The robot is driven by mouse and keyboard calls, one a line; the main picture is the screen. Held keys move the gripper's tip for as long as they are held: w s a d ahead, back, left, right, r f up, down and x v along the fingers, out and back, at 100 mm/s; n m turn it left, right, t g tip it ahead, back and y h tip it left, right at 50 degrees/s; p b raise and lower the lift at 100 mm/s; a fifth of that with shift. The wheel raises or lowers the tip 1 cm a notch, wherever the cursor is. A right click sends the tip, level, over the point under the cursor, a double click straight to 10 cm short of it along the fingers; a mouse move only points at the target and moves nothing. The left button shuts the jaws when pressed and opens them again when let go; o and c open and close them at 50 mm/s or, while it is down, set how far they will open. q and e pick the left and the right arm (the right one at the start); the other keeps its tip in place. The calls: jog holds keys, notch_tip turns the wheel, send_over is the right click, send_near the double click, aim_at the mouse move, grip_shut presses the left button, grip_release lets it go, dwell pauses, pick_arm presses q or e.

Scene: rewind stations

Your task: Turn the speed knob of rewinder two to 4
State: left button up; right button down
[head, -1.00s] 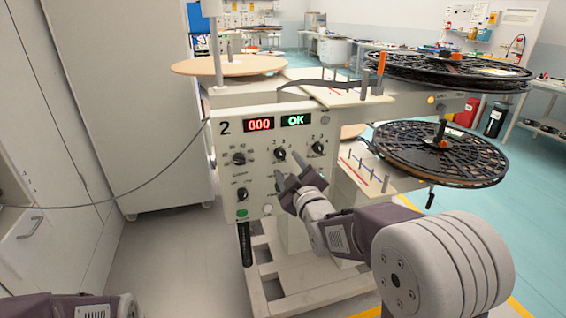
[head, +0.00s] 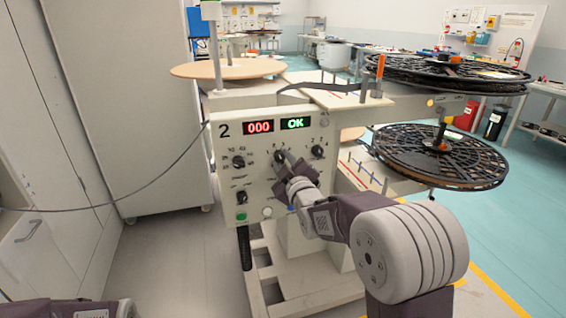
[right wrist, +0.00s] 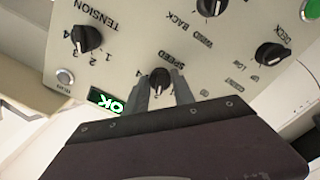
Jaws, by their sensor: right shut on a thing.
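Rewinder two is a cream machine whose front panel (head: 262,180) bears a "2", a red 000 display and a green OK display. Its black speed knob (right wrist: 160,79), marked SPEED, sits between my right gripper's fingers in the right wrist view. My right gripper (right wrist: 162,90) is shut on that knob, one finger on each side. In the head view the right gripper (head: 286,164) reaches the upper middle knob and partly covers it. The knob's exact setting is too small to read. Only part of my left arm shows at the bottom left; its gripper is out of view.
The tension knob (right wrist: 87,38) and a deck knob (right wrist: 268,55) lie close to the gripper. Black reels (head: 440,152) stick out at the right of the machine. A cable (head: 150,190) hangs at the left, before a tall cabinet (head: 125,100).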

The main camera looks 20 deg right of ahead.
jog(key=shift+m, duration=0.3)
jog(key=m+b, duration=0.1)
jog(key=m, duration=0.2)
jog(key=shift+f+b, duration=0.15)
jog(key=shift+b, duration=0.15)
jog(key=m+b, duration=0.1)
jog(key=m, duration=0.4)
jog(key=shift+a+b, duration=0.1)
jog(key=shift+b, duration=0.2)
jog(key=m+b, duration=0.1)
jog(key=m, duration=0.3)
jog(key=shift+m, duration=0.4)
jog(key=m, duration=0.4)
jog(key=shift+b, duration=0.4)
jog(key=shift+m, duration=0.3)
jog(key=c, duration=1.1)
grip_release()
jog(key=shift+o, duration=0.2)
